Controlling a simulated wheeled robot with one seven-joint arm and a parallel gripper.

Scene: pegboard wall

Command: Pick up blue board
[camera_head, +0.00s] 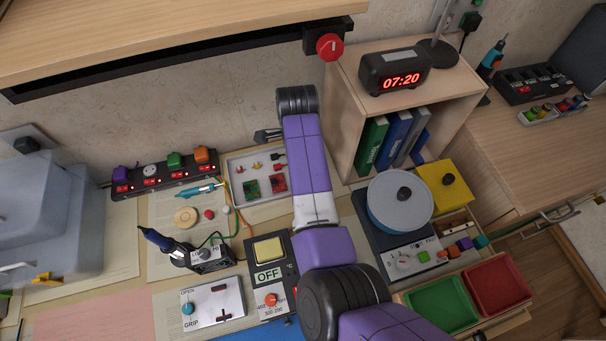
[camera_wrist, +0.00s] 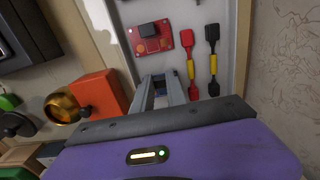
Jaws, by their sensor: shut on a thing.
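No blue board shows lying in the tray. A red board (camera_head: 278,184) with a dark chip lies there, and it also shows in the wrist view (camera_wrist: 150,40). A green board (camera_head: 250,188) lies beside it in the head view.
A red-and-yellow tool (camera_wrist: 189,65) and a black-and-yellow tool (camera_wrist: 212,62) lie in the tray. A power strip (camera_head: 165,180) stands to its left, and a shelf (camera_head: 345,115) with binders to its right. An orange block (camera_wrist: 98,95) is close by my gripper's left.

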